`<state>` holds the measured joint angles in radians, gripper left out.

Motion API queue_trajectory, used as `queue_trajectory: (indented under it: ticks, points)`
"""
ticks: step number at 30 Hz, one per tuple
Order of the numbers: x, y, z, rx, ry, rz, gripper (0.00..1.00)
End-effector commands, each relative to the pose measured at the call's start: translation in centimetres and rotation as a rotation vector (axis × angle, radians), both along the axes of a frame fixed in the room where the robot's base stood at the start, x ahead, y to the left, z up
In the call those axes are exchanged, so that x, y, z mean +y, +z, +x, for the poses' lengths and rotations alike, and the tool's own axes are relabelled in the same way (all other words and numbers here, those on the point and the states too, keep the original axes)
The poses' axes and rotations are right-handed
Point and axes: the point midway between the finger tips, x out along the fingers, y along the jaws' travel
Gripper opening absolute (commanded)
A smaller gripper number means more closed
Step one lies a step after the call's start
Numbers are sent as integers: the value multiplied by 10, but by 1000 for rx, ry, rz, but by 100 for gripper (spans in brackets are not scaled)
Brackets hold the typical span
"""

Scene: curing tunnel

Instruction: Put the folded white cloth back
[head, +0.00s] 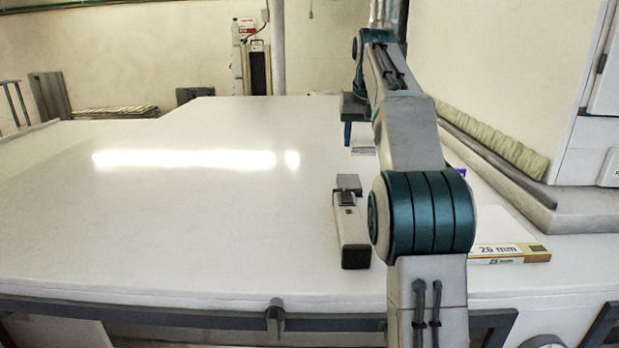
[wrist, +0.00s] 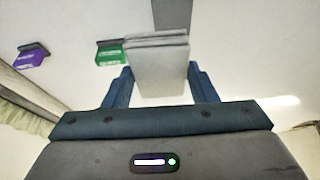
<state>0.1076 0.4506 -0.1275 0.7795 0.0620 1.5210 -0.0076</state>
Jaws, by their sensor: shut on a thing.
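The folded white cloth (wrist: 160,68) is between the two blue fingers of my gripper (wrist: 161,88) in the wrist view, with its folded layers at the far edge. My gripper is shut on it. In the head view my gripper (head: 358,136) points down over the far right part of the white table, and a small pale part of the cloth (head: 363,151) shows beside the finger. My arm hides much of this area. I cannot tell whether the cloth touches the table top.
The white table (head: 200,220) is clear on its left. A grey handheld device (head: 351,232) lies near the front. A flat box marked 26 mm (head: 510,252) lies at right. In the wrist view, a purple box (wrist: 33,57) and green box (wrist: 110,56) lie at left.

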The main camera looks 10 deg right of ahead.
Motion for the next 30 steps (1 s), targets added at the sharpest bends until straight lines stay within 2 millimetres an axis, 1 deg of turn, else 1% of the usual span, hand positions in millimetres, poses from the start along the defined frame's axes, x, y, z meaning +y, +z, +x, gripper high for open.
queue_trajectory:
  ticks: [2, 5, 12, 15, 19, 23, 30]
  points:
    - [9, -5, 3, 1, 4, 1, 34]
    - [28, -17, 11, 3, 8, 2, 34]
    - [77, -49, 33, 4, 5, 1, 34]
    - [92, -59, 40, 2, 3, -1, 34]
    - [102, -67, 45, 1, 0, 0, 34]
    - [105, -74, 46, 2, -2, 0, 34]
    - [104, -102, 45, 3, -1, 0, 34]
